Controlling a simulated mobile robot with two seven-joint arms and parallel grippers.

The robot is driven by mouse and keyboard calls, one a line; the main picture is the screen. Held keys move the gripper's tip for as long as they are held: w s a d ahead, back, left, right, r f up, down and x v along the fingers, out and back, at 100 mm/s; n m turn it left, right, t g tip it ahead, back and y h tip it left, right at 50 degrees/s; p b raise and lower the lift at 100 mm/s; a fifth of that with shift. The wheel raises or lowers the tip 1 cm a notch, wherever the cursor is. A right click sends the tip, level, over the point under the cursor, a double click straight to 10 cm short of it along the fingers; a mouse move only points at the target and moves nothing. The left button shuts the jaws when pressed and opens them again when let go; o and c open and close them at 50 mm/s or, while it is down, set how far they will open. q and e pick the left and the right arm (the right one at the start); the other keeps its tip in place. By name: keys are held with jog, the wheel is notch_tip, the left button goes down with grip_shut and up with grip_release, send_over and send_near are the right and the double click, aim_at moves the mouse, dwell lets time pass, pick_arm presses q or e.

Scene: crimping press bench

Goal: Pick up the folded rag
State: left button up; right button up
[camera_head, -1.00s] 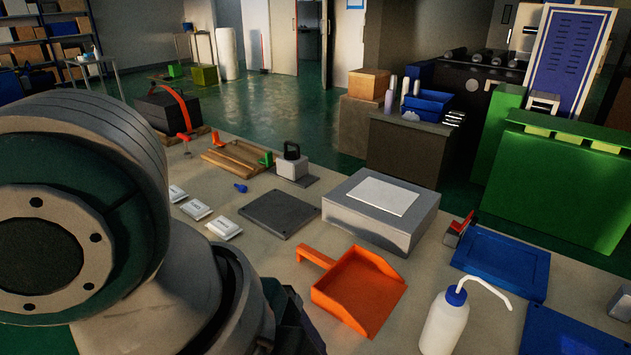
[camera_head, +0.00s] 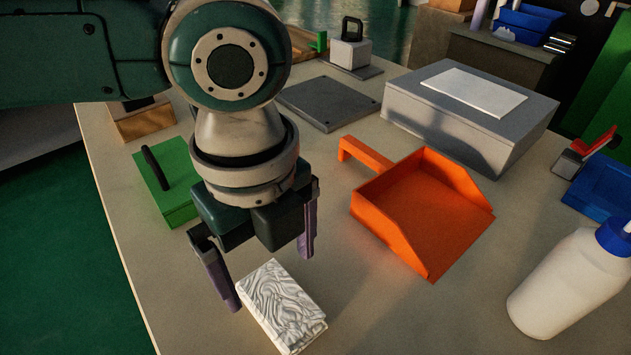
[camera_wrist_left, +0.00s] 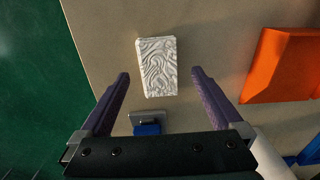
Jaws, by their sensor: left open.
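The folded rag (camera_head: 281,306) is a white block with a wavy grey pattern, lying flat on the bench near its front edge in the head view. In the left wrist view the rag (camera_wrist_left: 157,66) lies ahead of the fingertips, roughly between their lines. My left gripper (camera_head: 272,277) is open and empty, pointing down above the bench, just behind the rag. Its two purple-grey fingers also show in the left wrist view (camera_wrist_left: 160,76), apart from the rag. My right gripper is not in view.
An orange dustpan (camera_head: 425,212) lies to the right of the rag. A green box with a black handle (camera_head: 172,188) is behind the left gripper. A grey box (camera_head: 470,115) stands farther back.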

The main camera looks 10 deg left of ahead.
aim_at(275, 296)
pick_arm(q)
jog(key=f, duration=0.3)
jog(key=f+b, duration=0.1)
jog(key=shift+s+f, duration=0.15)
jog(key=shift+s, duration=0.2)
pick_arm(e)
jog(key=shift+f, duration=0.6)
pick_arm(q)
jog(key=shift+f, duration=0.35)
jog(key=shift+w, duration=0.1)
jog(key=c, duration=1.3)
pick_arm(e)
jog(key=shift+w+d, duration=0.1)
pick_arm(q)
jog(key=shift+d+r, duration=0.1)
jog(key=shift+r, duration=0.05)
notch_tip(275, 296, up, 20)
jog(key=p, duration=0.4)
jog(key=shift+p, duration=0.4)
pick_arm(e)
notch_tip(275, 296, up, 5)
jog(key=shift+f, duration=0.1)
